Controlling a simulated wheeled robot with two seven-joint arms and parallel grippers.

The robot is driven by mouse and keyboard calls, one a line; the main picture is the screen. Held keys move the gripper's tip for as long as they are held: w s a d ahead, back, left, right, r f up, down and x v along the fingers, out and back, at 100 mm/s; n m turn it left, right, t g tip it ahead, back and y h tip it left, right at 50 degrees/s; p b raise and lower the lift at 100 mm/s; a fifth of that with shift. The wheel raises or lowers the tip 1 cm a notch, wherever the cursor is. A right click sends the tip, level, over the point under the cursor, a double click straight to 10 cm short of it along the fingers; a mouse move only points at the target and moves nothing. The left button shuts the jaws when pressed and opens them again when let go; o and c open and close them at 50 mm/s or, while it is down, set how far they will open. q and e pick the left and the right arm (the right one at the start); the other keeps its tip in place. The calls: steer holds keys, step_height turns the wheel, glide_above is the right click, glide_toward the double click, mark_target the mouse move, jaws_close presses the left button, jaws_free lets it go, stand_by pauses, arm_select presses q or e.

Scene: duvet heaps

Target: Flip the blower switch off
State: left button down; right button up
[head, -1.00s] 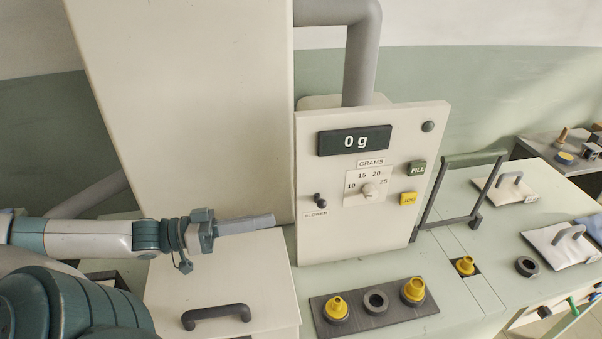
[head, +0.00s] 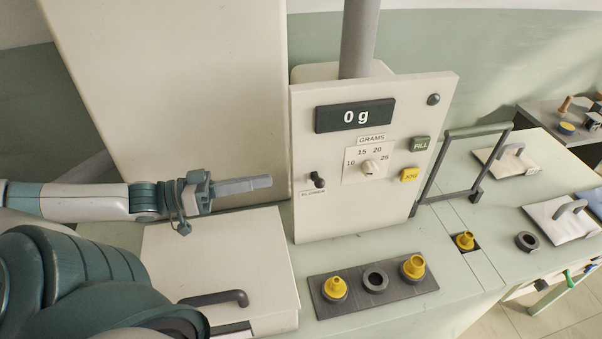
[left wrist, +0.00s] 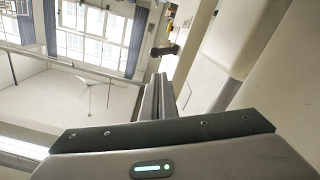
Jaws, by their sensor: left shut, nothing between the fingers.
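The blower switch (head: 317,180) is a small dark toggle at the lower left of the upright cream control panel (head: 340,222), above a small label. Its lever appears tilted up and to the left. My left gripper (head: 268,182) is shut and empty, pointing right, a little left of the switch and apart from it. In the left wrist view my closed fingers (left wrist: 160,95) point up the picture, and the dark toggle knob (left wrist: 165,50) shows just beyond their tips. My right gripper is not in view.
The panel also carries a "0 g" display (head: 355,116), a grams dial (head: 369,167), a FILL button (head: 419,144) and a yellow button (head: 410,175). A cream lidded box (head: 215,250) lies below my left gripper. A tray of yellow nozzles (head: 340,310) sits in front.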

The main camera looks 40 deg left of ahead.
mark_target(316, 180)
arm_select(q)
steer(key=b+x, duration=0.2)
steer(key=x, duration=0.7)
steer(key=shift+w+d, duration=0.2)
steer(key=shift+d, duration=0.1)
stand_by(0.5)
steer(key=shift+s+d+f+m+p, duration=0.2)
steer(key=shift+m+p, duration=0.15)
steer(key=shift+m, duration=0.35)
stand_by(0.5)
steer(key=m, duration=0.1)
steer(key=m+p, duration=0.1)
steer(key=m, duration=0.1)
steer(key=shift+s+d+f, duration=0.2)
steer(key=shift+d+f, duration=0.1)
steer(key=shift+f, duration=0.1)
steer(key=shift+s+d+f+m+p, duration=0.15)
steer(key=shift+f+m, duration=0.25)
steer(key=shift+m, duration=0.65)
steer(key=shift+s+d+f+m+p, duration=0.1)
steer(key=shift+f+m+p, duration=0.25)
steer(key=shift+m, duration=0.65)
steer(key=shift+d+f+m+p, duration=0.15)
steer(key=shift+f+m, duration=0.3)
steer(key=shift+m, duration=0.6)
steer(key=shift+a, duration=0.1)
